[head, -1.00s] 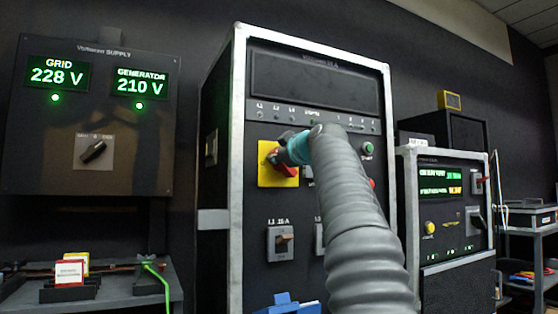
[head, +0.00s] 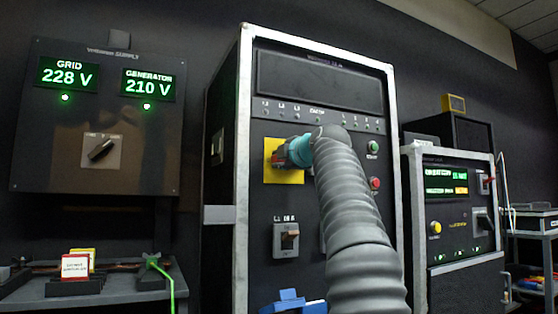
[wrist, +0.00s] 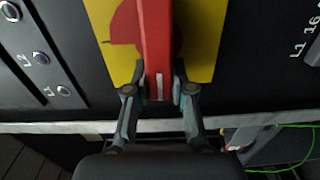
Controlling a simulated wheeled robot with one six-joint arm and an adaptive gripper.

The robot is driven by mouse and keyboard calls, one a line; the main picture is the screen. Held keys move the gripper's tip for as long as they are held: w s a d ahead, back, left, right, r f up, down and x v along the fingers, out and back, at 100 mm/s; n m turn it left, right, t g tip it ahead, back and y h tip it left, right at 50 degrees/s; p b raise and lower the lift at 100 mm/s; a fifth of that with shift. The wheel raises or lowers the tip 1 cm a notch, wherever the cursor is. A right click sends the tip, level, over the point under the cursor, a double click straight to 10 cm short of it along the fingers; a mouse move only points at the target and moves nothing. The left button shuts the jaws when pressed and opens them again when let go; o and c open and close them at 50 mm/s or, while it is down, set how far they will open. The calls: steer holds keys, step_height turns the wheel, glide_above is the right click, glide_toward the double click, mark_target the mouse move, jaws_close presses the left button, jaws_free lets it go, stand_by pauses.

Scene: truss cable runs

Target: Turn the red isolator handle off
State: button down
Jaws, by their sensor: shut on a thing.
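The red isolator handle (wrist: 154,45) sits on a yellow plate (wrist: 203,35) on the front of the black cabinet. In the wrist view my gripper (wrist: 160,90) has one finger on each side of the handle's near end and is shut on it. In the head view the yellow plate (head: 285,174) shows around my gripper (head: 292,154), which hides nearly all of the handle. The handle's exact angle is hard to tell there.
Below the plate is a breaker switch (head: 289,240). Green (head: 373,147) and red (head: 375,183) buttons sit to the right. Blue parts (head: 290,301) are at the cabinet's foot. A supply panel (head: 100,170) hangs at left, and a smaller cabinet (head: 465,280) stands at right.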

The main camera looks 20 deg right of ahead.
steer(key=shift+w+d+f, duration=0.15)
steer(key=shift+d+f, duration=0.05)
steer(key=shift+d, duration=0.15)
steer(key=c, duration=1)
jaws_free()
steer(key=shift+d, duration=0.2)
steer(key=shift+a+r+n, duration=0.1)
steer(key=shift+a+n, duration=0.2)
steer(key=shift+a, duration=0.05)
steer(key=shift+s, duration=0.4)
steer(key=s, duration=1.1)
steer(key=shift+d, duration=0.25)
steer(key=shift+s, duration=0.1)
